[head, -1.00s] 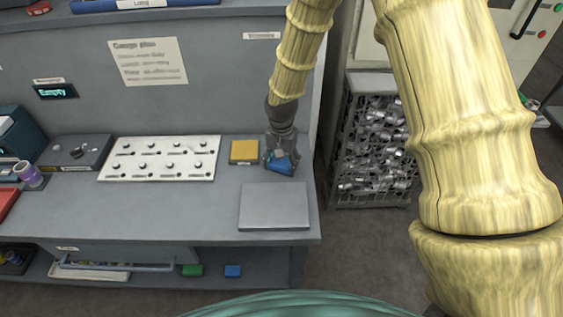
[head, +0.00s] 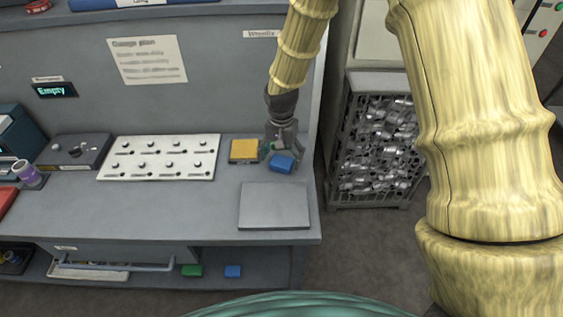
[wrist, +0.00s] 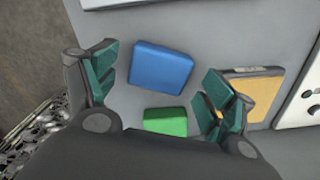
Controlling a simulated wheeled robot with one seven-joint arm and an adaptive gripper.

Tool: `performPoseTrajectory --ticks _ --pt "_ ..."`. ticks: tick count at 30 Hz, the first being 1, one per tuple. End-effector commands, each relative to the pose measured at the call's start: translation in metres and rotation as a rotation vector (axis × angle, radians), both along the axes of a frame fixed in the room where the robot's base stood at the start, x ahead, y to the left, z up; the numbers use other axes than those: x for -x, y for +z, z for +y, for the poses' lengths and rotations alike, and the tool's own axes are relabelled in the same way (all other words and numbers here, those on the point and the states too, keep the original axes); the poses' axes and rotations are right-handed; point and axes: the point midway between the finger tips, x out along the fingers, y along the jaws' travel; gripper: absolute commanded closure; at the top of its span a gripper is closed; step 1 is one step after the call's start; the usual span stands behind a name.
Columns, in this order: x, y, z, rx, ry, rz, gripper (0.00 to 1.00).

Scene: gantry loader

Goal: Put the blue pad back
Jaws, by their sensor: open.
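A blue pad (head: 282,162) lies on the right part of the grey bench, just in front of my gripper. In the wrist view the blue pad (wrist: 161,67) lies ahead of and between the spread fingers, not touching them. My gripper (head: 281,141) is open and empty, pointing down at the bench. In the wrist view a green block (wrist: 165,121) lies between the fingers, nearer the palm than the blue pad. Another blue block (head: 233,271) and a green block (head: 192,270) lie on the lower shelf.
A yellow pad (head: 244,150) on a dark base sits left of my gripper; the right finger partly covers it in the wrist view. A white peg board (head: 160,158) lies further left. A grey plate (head: 274,206) lies in front. A wire cage of metal parts (head: 375,140) stands right.

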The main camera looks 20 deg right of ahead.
Motion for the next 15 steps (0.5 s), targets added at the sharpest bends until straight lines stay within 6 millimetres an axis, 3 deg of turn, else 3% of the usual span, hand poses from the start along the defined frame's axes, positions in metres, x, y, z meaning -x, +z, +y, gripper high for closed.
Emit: performPoseTrajectory --ticks 15 --pt "-0.001 0.066 0.0 0.0 -0.001 -0.003 0.17"
